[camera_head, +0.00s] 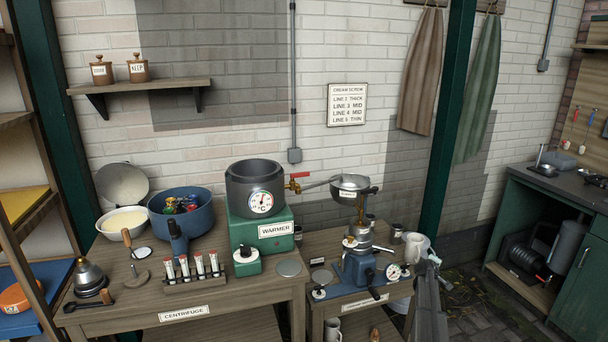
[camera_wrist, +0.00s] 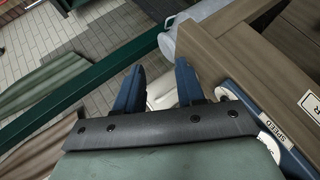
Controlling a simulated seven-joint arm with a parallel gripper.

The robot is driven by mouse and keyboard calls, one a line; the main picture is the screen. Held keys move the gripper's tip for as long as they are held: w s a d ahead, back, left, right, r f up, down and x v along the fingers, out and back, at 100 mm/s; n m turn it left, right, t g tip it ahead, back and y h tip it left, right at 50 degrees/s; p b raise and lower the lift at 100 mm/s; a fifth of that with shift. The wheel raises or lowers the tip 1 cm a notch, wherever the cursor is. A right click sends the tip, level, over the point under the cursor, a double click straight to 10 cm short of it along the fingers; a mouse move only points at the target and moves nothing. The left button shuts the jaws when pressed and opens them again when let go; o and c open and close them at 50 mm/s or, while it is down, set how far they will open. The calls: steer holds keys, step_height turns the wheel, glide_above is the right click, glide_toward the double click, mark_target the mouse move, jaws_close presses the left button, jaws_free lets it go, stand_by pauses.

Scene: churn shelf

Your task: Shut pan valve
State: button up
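The grey warmer pan (camera_head: 254,186) sits on the green warmer base (camera_head: 262,228) on the bench. A valve with a red handle (camera_head: 299,175) is on the pan's right side, at the start of a spout that runs right toward a metal bowl (camera_head: 350,187). The handle looks roughly level, along the spout; I cannot tell the flow state. My gripper (camera_wrist: 158,88) shows two blue fingers standing apart with nothing clamped between them. In the head view it is at the right end of the separator bench, well right of and below the valve. The valve is not in the wrist view.
The blue separator (camera_head: 358,268) stands below the bowl, between my gripper and the valve. A white mug (camera_head: 417,247) is close to my gripper. A blue tub (camera_head: 181,212) and tube rack (camera_head: 194,280) are left of the warmer. A green post (camera_head: 449,120) rises behind.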

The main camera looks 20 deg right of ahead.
steer(key=w+d+r+n+t+h, duration=0.1)
steer(key=w+d+r+n+h, duration=0.15)
steer(key=d+r, duration=1.3)
steer(key=w+a+r, duration=0.1)
steer(key=w+r, duration=0.3)
steer(key=r, duration=0.5)
steer(key=w+a+r+n+g+y, duration=0.1)
steer(key=w+a+r+y, duration=0.15)
steer(key=w+a, duration=0.35)
steer(key=w+a+r+g+y, duration=0.15)
steer(key=w+a+r, duration=0.25)
steer(key=a, duration=0.4)
step_height(320, 180, up, 22)
steer(key=n+g+y, duration=0.6)
steer(key=n+y, duration=0.2)
steer(key=n, duration=0.2)
glide_above(300, 176)
steer(key=d, duration=0.2)
steer(key=f, duration=1.3)
steer(key=shift+w+a+f, duration=0.15)
steer(key=shift+w+f, duration=0.15)
steer(key=shift+f, duration=0.05)
steer(key=shift+c, duration=0.4)
